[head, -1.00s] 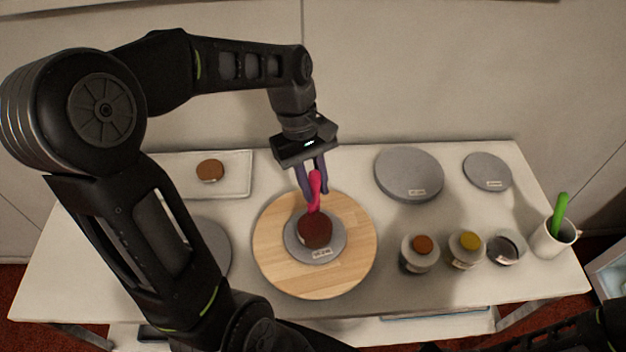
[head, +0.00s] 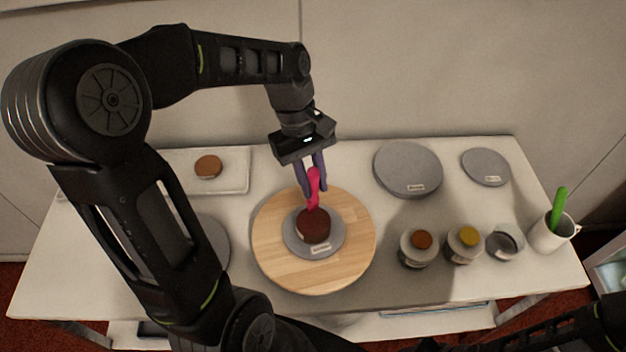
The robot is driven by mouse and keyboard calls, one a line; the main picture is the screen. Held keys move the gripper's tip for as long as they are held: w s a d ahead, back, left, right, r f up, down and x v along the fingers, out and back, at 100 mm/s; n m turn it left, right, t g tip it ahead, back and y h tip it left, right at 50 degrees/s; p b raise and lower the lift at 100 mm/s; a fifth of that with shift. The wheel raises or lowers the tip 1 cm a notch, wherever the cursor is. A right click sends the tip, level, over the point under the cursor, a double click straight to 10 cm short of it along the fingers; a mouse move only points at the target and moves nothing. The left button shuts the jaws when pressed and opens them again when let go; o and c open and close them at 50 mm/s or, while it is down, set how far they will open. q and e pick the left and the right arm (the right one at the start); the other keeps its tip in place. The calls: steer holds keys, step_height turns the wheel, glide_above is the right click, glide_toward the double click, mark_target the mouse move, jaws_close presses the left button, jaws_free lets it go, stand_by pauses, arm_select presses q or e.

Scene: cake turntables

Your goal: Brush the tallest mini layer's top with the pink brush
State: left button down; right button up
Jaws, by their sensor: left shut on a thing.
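My left gripper (head: 312,180) is shut on the pink brush (head: 313,184) and holds it nearly upright, head down. The brush's lower end is at the far part of the top of a dark brown mini layer (head: 314,226); whether it touches cannot be told. This layer sits on a small grey disc (head: 298,243) with a label, on a round wooden board (head: 275,262). Another brown mini layer (head: 208,166) stands on a white tray (head: 237,180) at the back left. My right gripper is not in view.
Grey turntables (head: 408,168) (head: 486,166) stand at the back right. Jars with a brown top (head: 421,240) and a yellow top (head: 468,237), a small bowl (head: 505,243) and a white mug (head: 549,236) with a green-handled tool (head: 558,208) stand at right. My left arm hides part of the left side.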

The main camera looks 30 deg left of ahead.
arm_select(q)
steer(key=shift+f, duration=0.45)
stand_by(0.6)
steer(key=shift+s+r, duration=0.1)
steer(key=shift+r, duration=0.1)
steer(key=shift+a, duration=0.1)
steer(key=shift+s+a+f, duration=0.1)
steer(key=shift+s+a, duration=0.05)
steer(key=shift+s, duration=0.15)
steer(key=shift+s+a, duration=0.1)
steer(key=shift+s, duration=0.25)
stand_by(0.6)
steer(key=shift+p, duration=0.35)
